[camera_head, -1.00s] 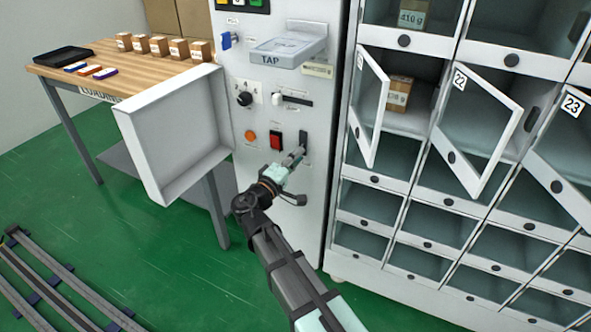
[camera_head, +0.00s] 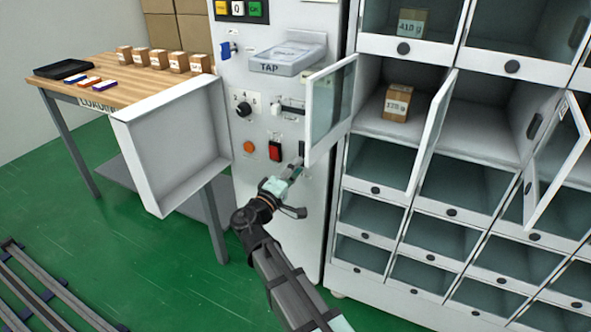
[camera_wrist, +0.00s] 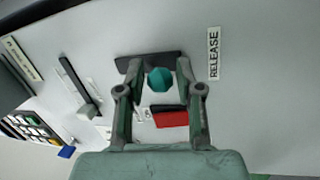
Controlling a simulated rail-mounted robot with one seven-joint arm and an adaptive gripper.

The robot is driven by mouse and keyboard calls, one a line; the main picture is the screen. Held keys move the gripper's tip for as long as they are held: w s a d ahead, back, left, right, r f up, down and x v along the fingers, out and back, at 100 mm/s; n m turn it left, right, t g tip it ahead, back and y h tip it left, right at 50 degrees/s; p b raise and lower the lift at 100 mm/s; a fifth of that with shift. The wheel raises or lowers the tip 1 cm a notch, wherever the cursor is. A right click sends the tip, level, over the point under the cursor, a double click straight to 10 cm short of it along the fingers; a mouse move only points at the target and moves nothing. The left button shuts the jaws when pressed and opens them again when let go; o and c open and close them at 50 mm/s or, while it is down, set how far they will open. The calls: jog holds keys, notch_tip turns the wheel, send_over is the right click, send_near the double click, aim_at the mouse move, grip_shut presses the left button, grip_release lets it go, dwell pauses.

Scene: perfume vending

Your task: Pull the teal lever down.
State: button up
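The teal lever shows in the wrist view as a teal knob (camera_wrist: 160,79) in front of a dark slot plate, beside a RELEASE label (camera_wrist: 213,53). My gripper (camera_wrist: 160,68) has its two fingers on either side of the knob, with what look like narrow gaps at both sides. In the head view my gripper (camera_head: 296,165) reaches the front of the white machine panel (camera_head: 278,225), low and right of the red switch (camera_head: 275,150). The lever is hidden there behind the gripper and an open glass door.
An open glass locker door (camera_head: 331,108) stands out just above and right of my gripper. The wooden table (camera_head: 105,75) holds several boxes.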

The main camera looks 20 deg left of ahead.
jog(key=shift+s, duration=0.15)
jog(key=v, duration=1.1)
jog(key=shift+s+a, duration=0.15)
jog(key=shift+s, duration=0.2)
dwell(0.8)
jog(key=s+d+f+m+g+h, duration=0.3)
jog(key=d+f+g, duration=0.5)
jog(key=d+f, duration=0.5)
jog(key=s+d+f+m+g+h, duration=0.25)
jog(key=d+f+g, duration=0.55)
jog(key=d+f, duration=0.5)
jog(key=s+d+f+m+g+y, duration=0.1)
jog(key=s+d+f+m+g, duration=0.2)
jog(key=d, duration=0.4)
jog(key=s+d+f+m+g+y, duration=0.1)
jog(key=s+d+f+g+y, duration=0.1)
jog(key=s+d+f+g, duration=0.3)
jog(key=s+d+f+m+g+y+p, duration=0.15)
jog(key=s+d+m+g+y, duration=0.35)
jog(key=s+d, duration=0.8)
jog(key=s+a+r+n+t+y+p, duration=0.1)
jog(key=s+a+r+p, duration=0.5)
jog(key=p, duration=2.2)
notch_tip(320, 180, up, 4)
jog(key=shift+s+a+r+n+t+y, duration=0.1)
jog(key=shift+s+a+n+t+y, duration=0.3)
jog(key=shift+t+y, duration=0.45)
